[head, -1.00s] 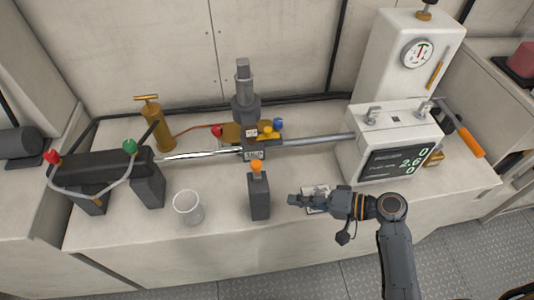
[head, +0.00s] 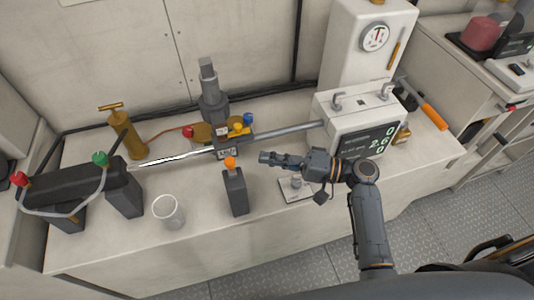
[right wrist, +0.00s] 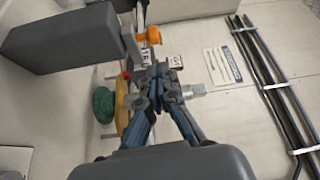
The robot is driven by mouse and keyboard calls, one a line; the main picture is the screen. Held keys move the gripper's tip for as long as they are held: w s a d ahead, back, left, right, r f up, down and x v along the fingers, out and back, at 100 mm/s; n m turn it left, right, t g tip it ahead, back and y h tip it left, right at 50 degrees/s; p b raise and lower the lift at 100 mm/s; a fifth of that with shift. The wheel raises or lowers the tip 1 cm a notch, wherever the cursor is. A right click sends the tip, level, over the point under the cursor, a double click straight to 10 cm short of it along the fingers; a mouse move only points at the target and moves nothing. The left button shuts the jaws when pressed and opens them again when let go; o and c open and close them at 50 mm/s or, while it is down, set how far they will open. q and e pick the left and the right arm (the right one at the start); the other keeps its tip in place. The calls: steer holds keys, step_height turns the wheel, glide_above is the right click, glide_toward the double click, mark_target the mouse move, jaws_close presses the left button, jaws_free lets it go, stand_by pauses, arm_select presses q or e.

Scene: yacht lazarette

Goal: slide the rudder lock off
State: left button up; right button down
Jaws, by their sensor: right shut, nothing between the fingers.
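A grey rod (head: 285,134) runs across the bench in the head view, next to an upright grey post (head: 211,98). A dark labelled block (head: 227,153) sits at the rod near the post, with yellow (head: 238,131) and blue (head: 248,119) parts by it. I cannot tell for sure which of these is the rudder lock. My right gripper (head: 268,157) is shut and empty, to the right of the block and apart from it. In the right wrist view its fingers (right wrist: 158,85) are together with nothing between them. My left gripper is not in view.
A white display box (head: 345,112) stands right; a small white plate (head: 296,194) lies below my gripper.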

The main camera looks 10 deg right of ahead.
mark_target(234, 164)
steer(key=p+x, duration=0.2)
steer(key=x, duration=0.5)
steer(key=shift+a, duration=0.35)
steer(key=shift+w, duration=0.15)
steer(key=shift+s+d, duration=0.15)
steer(key=shift+s, duration=1.75)
steer(key=shift+w, duration=0.1)
